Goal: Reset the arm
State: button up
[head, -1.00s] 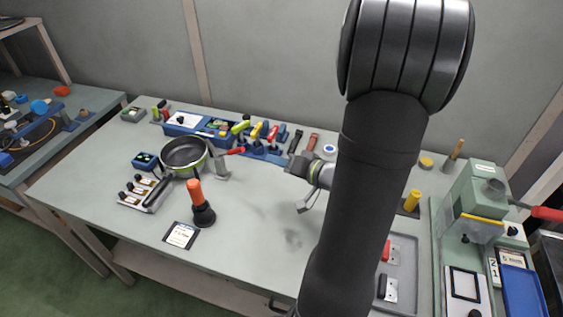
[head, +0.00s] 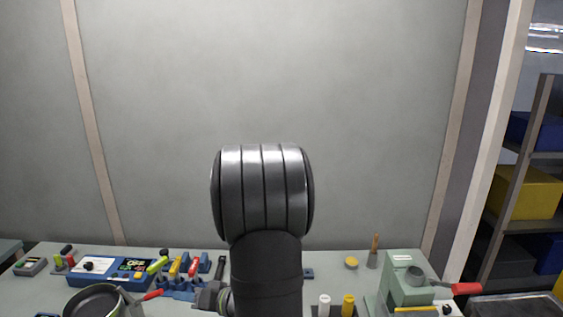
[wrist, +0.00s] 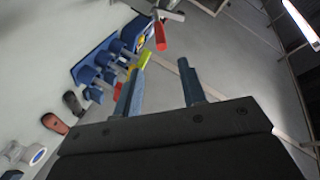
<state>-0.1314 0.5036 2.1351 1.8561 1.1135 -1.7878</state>
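My gripper (wrist: 161,70) shows in the wrist view with its two blue-grey fingers spread apart and nothing visible between them. It points across the bench top, with a blue tool rack (wrist: 97,62) to the left of the fingers and a red handle (wrist: 160,36) beyond the fingertips. In the head view my dark arm stands in the middle of the picture. Its wrist reaches left near the colourful tools, and the fingers cannot be made out there.
A dark pan (head: 93,302) sits at the lower left in the head view. A blue organiser (head: 112,273) stands behind it. A green machine (head: 404,282) with a red handle is on the right. White and yellow cylinders (head: 348,304) stand between my arm and the machine.

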aim_at(160, 291)
jog(key=x, duration=1.2)
jog(key=shift+w+a+f, duration=0.1)
jog(key=shift+w+a, duration=0.05)
jog(key=shift+a, duration=0.1)
jog(key=shift+d, duration=0.1)
jog(key=v, duration=1.8)
jog(key=x, duration=1.8)
jog(key=shift+a, duration=0.25)
jog(key=shift+r+h, duration=0.4)
jog(key=shift+a+r+h, duration=0.2)
jog(key=shift+a+h, duration=0.05)
jog(key=shift+h, duration=0.35)
